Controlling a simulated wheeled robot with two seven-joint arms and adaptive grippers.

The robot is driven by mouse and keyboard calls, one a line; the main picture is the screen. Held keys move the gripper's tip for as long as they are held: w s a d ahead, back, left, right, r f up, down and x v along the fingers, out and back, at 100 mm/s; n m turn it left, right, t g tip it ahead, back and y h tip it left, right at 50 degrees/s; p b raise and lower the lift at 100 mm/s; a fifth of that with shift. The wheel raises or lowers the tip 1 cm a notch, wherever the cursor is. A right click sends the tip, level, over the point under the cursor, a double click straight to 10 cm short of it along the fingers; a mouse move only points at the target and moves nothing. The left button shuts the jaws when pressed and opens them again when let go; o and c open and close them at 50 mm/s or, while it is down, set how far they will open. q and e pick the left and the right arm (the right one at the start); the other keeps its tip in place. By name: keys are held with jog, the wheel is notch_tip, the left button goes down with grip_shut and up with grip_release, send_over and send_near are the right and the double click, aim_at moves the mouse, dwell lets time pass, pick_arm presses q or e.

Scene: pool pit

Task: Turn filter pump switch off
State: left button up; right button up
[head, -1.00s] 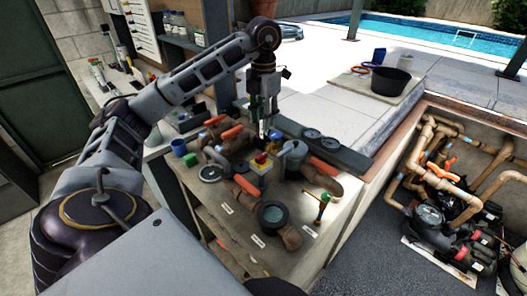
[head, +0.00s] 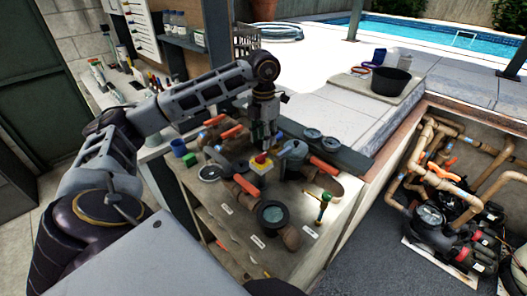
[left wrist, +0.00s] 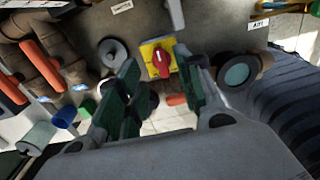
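The switch is a red rotary knob on a yellow plate (left wrist: 158,60). In the left wrist view it sits at the upper middle, beyond and between the fingertips. In the head view the yellow and red switch (head: 261,161) shows among the pipes on the bench, just below the gripper. My left gripper (head: 267,143) hangs from above, pointing down at it. In the left wrist view my left gripper (left wrist: 160,92) has its green-padded fingers spread apart with nothing held between them. Contact with the knob is not visible. My right gripper is in neither view.
Brown pipes with orange handles (head: 246,186), a dark round fitting (head: 272,213) and a grey canister (head: 294,158) crowd around the switch. Two gauges (head: 313,134) lie behind. A black bowl (head: 388,81) stands farther back. A pit with pumps (head: 432,214) is at the right.

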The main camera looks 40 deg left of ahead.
aim_at(263, 154)
pick_arm(q)
jog(key=shift+f, duration=3.1)
grip_shut()
